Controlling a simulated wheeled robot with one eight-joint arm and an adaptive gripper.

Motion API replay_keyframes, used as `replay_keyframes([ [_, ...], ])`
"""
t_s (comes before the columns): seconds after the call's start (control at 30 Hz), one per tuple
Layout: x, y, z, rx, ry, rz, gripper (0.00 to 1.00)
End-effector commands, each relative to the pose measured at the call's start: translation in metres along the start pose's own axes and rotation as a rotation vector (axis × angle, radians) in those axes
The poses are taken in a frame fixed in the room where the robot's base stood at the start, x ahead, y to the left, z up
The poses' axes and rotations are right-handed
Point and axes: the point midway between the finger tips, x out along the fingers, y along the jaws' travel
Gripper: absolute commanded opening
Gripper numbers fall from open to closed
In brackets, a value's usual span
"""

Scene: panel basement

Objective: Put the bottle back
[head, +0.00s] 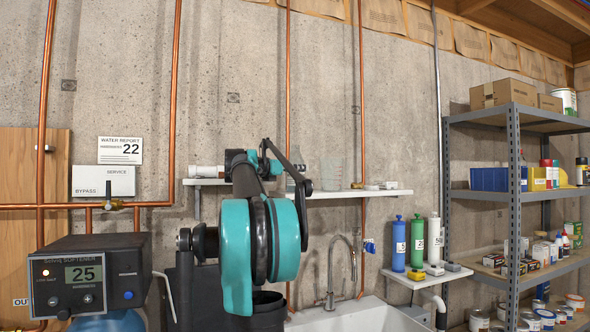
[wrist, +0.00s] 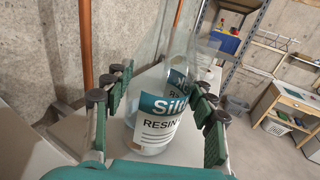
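A clear bottle (wrist: 156,128) with a white and teal label reading "RESIN" stands between the fingers of my gripper (wrist: 163,90) in the wrist view. The green finger pads flank it left and right, close to its sides; whether both touch it is not clear. A pale surface shows beneath and around the bottle. In the head view my teal arm reaches toward the wall shelf (head: 345,193) and hides the gripper. Clear glassware (head: 331,172) shows on that shelf just right of the arm.
White pipe fittings (head: 206,171) lie on the shelf's left end and small items on its right. A sink (head: 355,316) with a tap is below. Blue, green and white cylinders (head: 417,241) stand right of it. A loaded metal rack (head: 513,180) stands farther right.

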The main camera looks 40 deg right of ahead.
Motion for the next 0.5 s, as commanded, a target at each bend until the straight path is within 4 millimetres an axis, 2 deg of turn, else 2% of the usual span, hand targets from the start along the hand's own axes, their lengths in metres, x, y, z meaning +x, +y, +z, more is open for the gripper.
replay_keyframes([
  [0.03, 0.0000, 0.0000, 0.0001, 0.000, 0.000, 0.000, 0.63],
  [0.13, 0.0000, 0.0000, 0.0002, 0.000, 0.000, 0.000, 0.75],
  [0.17, 0.0000, 0.0000, 0.0002, 0.000, 0.000, 0.000, 0.76],
  [0.5, 0.0000, 0.0000, 0.0030, 0.000, 0.000, 0.000, 0.76],
])
